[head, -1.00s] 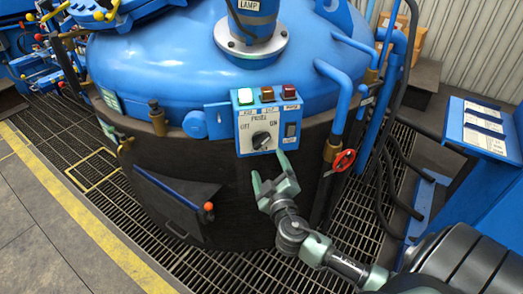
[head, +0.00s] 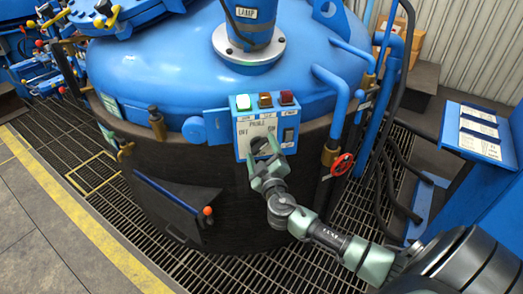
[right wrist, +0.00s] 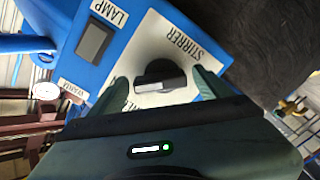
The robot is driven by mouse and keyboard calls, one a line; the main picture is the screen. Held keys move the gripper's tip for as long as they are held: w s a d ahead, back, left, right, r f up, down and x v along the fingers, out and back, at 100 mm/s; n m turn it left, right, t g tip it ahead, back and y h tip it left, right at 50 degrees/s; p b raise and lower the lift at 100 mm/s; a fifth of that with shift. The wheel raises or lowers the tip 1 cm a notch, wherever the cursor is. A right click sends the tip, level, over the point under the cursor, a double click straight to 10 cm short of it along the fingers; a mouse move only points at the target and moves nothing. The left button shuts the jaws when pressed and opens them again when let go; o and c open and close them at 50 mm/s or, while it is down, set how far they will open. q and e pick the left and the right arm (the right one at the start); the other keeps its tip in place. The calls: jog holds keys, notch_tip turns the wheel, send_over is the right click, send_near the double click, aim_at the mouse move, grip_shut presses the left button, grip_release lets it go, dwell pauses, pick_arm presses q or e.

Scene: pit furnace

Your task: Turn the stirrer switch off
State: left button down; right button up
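The stirrer switch (head: 262,146) is a black rotary knob on the white face of a blue control box (head: 240,152) on the furnace front. The right wrist view shows the knob (right wrist: 160,76) close up, with a grey handle bar and a STIRRER label beside it. My right gripper (head: 262,162) is at the box; in the right wrist view its fingers (right wrist: 160,86) are open, one on each side of the knob. I cannot tell whether they touch it. The gripper partly covers the knob and the lower labels in the head view. My left gripper is not in view.
A black rocker switch (head: 289,134) sits right of the knob. Blue pipes and a red handwheel (head: 343,163) stand to the right.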

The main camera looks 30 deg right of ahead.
jog(key=c, duration=1.1)
jog(key=shift+n, duration=0.4)
jog(key=n, duration=0.7)
jog(key=shift+a+r+n+p, duration=0.1)
jog(key=shift+r+n+p, duration=0.05)
jog(key=shift+n+p, duration=0.2)
jog(key=n+p, duration=0.1)
jog(key=n, duration=0.4)
jog(key=shift+a+p, duration=0.1)
jog(key=shift+p, duration=0.2)
jog(key=shift+n+p, duration=0.65)
jog(key=shift+n, duration=1.7)
